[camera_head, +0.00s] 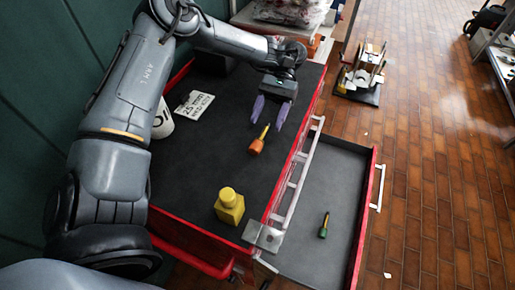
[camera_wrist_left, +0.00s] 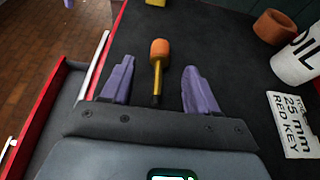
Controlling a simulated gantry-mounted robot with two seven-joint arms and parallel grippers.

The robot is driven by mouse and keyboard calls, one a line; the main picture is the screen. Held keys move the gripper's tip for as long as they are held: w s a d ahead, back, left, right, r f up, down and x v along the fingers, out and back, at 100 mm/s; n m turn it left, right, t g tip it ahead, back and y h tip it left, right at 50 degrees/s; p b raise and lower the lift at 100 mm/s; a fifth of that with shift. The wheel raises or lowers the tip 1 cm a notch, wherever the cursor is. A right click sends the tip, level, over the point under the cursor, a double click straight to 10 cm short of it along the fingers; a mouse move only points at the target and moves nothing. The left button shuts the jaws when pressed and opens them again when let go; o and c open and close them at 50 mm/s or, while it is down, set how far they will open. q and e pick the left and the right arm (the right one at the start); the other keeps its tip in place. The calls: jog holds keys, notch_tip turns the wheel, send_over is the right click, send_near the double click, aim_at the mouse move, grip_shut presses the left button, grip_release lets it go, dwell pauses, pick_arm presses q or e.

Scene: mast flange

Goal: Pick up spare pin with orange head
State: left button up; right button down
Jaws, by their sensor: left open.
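The spare pin with the orange head (camera_head: 256,146) lies on the dark top of the red cabinet, its thin yellow shaft pointing toward my gripper. It also shows in the left wrist view (camera_wrist_left: 160,48), with the head beyond the fingertips and the shaft reaching back between the fingers. My left gripper (camera_head: 267,126) is open, with purple fingers one on each side of the shaft. In the left wrist view the gripper (camera_wrist_left: 158,68) has visible gaps to the pin on both sides. My right gripper is not in view.
A white sign (camera_head: 194,105) and a white OIL can (camera_head: 162,121) are at the left. A brown ring (camera_wrist_left: 275,27) lies near the can.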

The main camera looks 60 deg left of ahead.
aim_at(258, 140)
pick_arm(q)
jog(key=shift+s+d+f, duration=0.1)
jog(key=shift+s+d, duration=0.1)
jog(key=shift+s+d+f+b, duration=0.3)
jog(key=shift+s+f+b, duration=0.2)
jog(key=shift+b, duration=0.3)
jog(key=x, duration=0.3)
jog(key=shift+b, duration=0.4)
jog(key=shift+s+d+f, duration=0.1)
jog(key=shift+s+d, duration=0.15)
grip_shut()
